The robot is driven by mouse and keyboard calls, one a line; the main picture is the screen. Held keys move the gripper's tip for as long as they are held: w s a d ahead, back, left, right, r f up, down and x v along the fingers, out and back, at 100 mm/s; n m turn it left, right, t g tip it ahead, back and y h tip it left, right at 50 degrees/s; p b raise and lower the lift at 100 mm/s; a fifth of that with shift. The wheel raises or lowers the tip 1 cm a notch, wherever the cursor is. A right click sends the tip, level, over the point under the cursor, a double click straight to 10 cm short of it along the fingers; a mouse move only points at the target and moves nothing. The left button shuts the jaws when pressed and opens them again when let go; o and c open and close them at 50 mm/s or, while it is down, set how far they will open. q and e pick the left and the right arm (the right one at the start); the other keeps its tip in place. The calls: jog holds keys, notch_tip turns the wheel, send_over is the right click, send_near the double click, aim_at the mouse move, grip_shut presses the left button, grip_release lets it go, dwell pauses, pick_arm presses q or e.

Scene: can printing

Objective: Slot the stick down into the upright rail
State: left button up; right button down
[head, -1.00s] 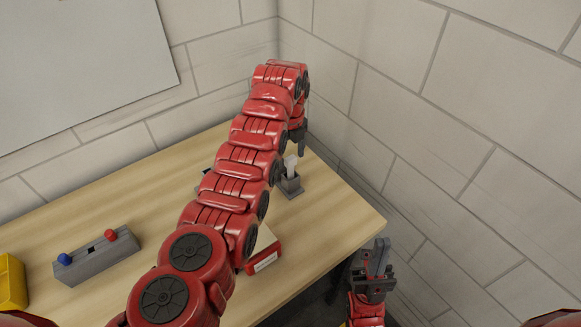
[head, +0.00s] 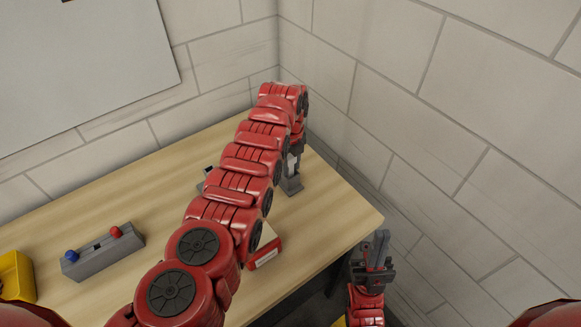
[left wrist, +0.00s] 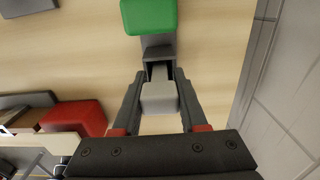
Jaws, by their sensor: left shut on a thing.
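The light grey stick (left wrist: 160,98) is between the fingers of my left gripper (left wrist: 160,76) in the left wrist view, and the gripper is shut on it. The dark grey upright rail (left wrist: 158,52) is just beyond the stick, in line with it. In the head view the rail (head: 291,186) stands on the table near the right back edge, with my left gripper (head: 293,160) directly over it. The stick's lower end looks to be at or in the rail; how deep it sits is hidden. My right gripper (head: 377,248) hangs empty off the table's right edge.
A green block (left wrist: 149,16) is beyond the rail in the wrist view. A red box (head: 264,255) lies near the table's front edge. A grey button box (head: 103,251) and a yellow bin (head: 17,276) stand at left. Walls close off the back and right.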

pick_arm(q)
grip_shut()
jog(key=shift+r, duration=0.15)
